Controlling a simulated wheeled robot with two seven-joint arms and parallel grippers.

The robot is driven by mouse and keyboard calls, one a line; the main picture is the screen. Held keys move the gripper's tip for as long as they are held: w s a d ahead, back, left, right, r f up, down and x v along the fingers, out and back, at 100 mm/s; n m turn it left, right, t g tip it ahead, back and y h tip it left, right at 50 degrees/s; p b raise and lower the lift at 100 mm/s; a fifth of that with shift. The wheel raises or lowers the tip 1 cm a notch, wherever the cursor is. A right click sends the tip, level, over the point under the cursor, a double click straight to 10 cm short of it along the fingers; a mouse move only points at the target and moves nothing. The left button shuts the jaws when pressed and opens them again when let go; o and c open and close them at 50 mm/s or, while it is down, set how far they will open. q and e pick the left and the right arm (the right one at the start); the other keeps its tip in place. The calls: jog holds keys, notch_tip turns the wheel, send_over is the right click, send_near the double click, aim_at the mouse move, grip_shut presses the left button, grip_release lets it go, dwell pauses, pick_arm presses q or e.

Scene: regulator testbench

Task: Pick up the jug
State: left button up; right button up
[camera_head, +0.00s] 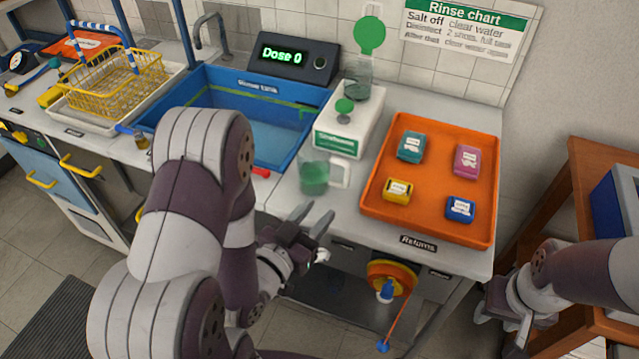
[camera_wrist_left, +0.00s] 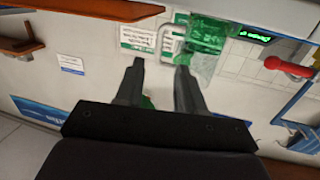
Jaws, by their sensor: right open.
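The jug (camera_head: 314,176) is clear with green liquid in it and a pale handle on its right side. It stands upright on the counter in front of the white dispenser. It also shows in the left wrist view (camera_wrist_left: 208,48), with its handle just beyond the fingertips. My left gripper (camera_head: 312,217) is open and empty, a little in front of the jug and apart from it. In the left wrist view its two fingers (camera_wrist_left: 160,66) are spread. My right gripper (camera_head: 502,325) is open at the lower right, far from the jug.
An orange tray (camera_head: 428,222) with several small coloured boxes lies right of the jug. The white dispenser (camera_head: 345,125) stands behind it. The blue sink (camera_head: 225,90) is to the left, with a red handle (camera_head: 260,172) near its front edge. A wooden table (camera_head: 600,160) is at the right.

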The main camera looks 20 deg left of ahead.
aim_at(345, 176)
pick_arm(q)
jog(key=shift+t, duration=0.5)
jog(key=x, duration=0.3)
jog(key=p+x, duration=0.1)
jog(key=x, duration=0.7)
jog(key=shift+w+r+p, duration=0.25)
jog(key=shift+r+p, duration=0.05)
jog(key=shift+p, duration=0.1)
jog(key=shift+w+d, duration=0.1)
jog(key=shift+w, duration=0.25)
jog(key=shift+s, duration=0.1)
grip_shut()
